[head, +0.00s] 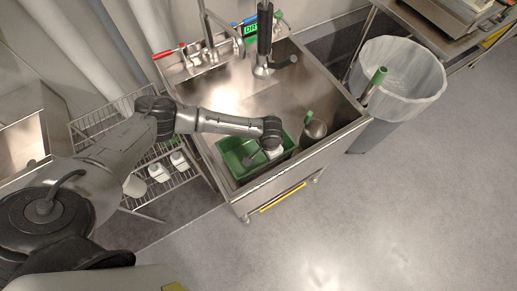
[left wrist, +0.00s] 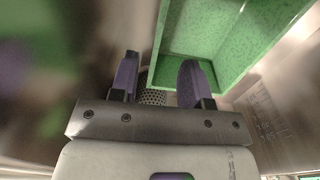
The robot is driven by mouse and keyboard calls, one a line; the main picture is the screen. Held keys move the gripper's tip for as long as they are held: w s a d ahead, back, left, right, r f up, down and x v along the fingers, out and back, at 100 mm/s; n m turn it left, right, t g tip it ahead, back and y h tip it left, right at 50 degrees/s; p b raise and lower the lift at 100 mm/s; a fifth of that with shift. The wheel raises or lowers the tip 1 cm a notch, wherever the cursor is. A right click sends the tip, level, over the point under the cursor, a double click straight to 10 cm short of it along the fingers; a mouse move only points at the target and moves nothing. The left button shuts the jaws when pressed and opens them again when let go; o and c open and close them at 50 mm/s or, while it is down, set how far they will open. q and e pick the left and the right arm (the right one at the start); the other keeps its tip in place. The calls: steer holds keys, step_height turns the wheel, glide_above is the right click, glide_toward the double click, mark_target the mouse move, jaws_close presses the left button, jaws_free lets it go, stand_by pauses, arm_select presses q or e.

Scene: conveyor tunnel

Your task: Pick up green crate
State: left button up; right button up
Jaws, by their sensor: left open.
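A green crate (head: 232,147) sits in the sink basin in the head view. My left arm reaches over it, with the left gripper (head: 255,157) at the crate's right part; its fingertips are hard to make out there. In the left wrist view the left gripper (left wrist: 158,70) is open, with two purple fingers apart. The crate's green walls (left wrist: 240,30) fill the upper right, and its left edge lies between the fingers. The right finger overlaps the crate. I cannot tell whether either finger touches the wall. My right gripper is not in view.
The steel sink (head: 270,98) surrounds the crate, with a metal pot (head: 314,130) close to its right. A wire rack (head: 160,180) with white containers stands at the left. A lined bin (head: 400,75) is at the right. The floor in front is clear.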

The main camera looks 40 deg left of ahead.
arm_select(q)
steer(key=b, duration=0.1)
glide_above(267, 163)
step_height(267, 163, down, 5)
steer(key=shift+f, duration=0.15)
steer(key=shift+w+d+f+b, duration=0.15)
steer(key=shift+f+b, duration=0.15)
step_height(267, 163, down, 4)
steer(key=shift+w+r+b, duration=0.1)
steer(key=shift+w+b, duration=0.05)
steer(key=shift+b, duration=0.85)
steer(key=shift+f, duration=0.7)
steer(key=shift+c, duration=0.2)
steer(key=c, duration=0.6)
jaws_close()
